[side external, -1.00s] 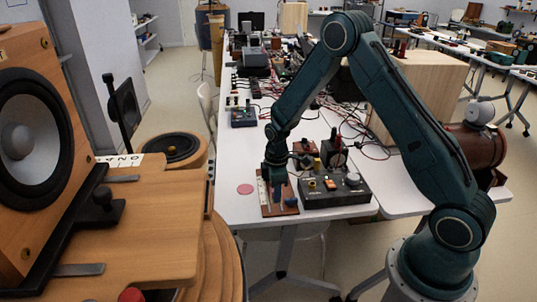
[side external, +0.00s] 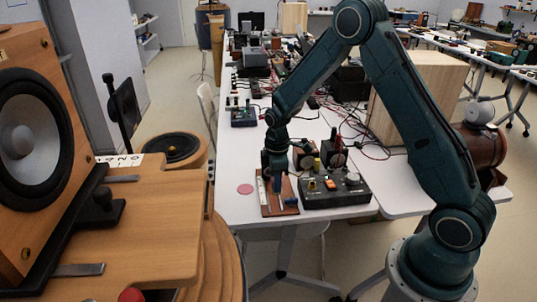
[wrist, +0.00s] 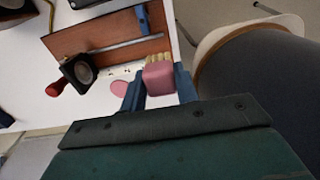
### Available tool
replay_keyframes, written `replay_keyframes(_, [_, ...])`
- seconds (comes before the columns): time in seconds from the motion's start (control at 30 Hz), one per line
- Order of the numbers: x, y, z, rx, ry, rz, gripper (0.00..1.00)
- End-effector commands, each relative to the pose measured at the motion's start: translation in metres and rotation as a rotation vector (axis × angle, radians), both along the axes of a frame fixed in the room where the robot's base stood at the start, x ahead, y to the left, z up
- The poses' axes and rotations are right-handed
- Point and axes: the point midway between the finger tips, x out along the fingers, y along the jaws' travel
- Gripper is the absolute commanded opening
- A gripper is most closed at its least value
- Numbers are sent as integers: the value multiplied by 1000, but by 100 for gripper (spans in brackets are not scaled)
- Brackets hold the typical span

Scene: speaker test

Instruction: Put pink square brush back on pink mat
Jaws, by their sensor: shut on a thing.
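The pink square brush (wrist: 159,78), a pink block with pale bristles, sits between the blue fingers of my gripper (wrist: 160,88) in the wrist view. My gripper is shut on it. In the side view my gripper (side external: 277,186) points down over the brown board, and the brush cannot be made out there. The pink mat (side external: 245,189) is a flat round disc on the white table, left of the board and apart from my gripper. It also shows in the wrist view, left of the fingers (wrist: 119,88), partly hidden by one.
The brown board (side external: 285,209) carries a pale strip and a blue-handled tool (wrist: 143,18). A dark control box (side external: 335,192) stands close on its right. Cables and devices fill the table behind. The white table (side external: 232,212) is clear around the mat.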

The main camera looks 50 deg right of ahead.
Motion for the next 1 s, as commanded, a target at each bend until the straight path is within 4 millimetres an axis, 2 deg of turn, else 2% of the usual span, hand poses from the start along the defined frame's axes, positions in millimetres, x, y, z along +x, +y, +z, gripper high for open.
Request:
replay_keyframes(0.2, [3,0,1,0,0,0,9])
replay_keyframes(0.37, [14,-2,5,0,-1,0,9])
replay_keyframes(0.63, [52,-9,24,-1,-4,0,9])
replay_keyframes(1.0, [108,-17,64,0,-3,0,9])
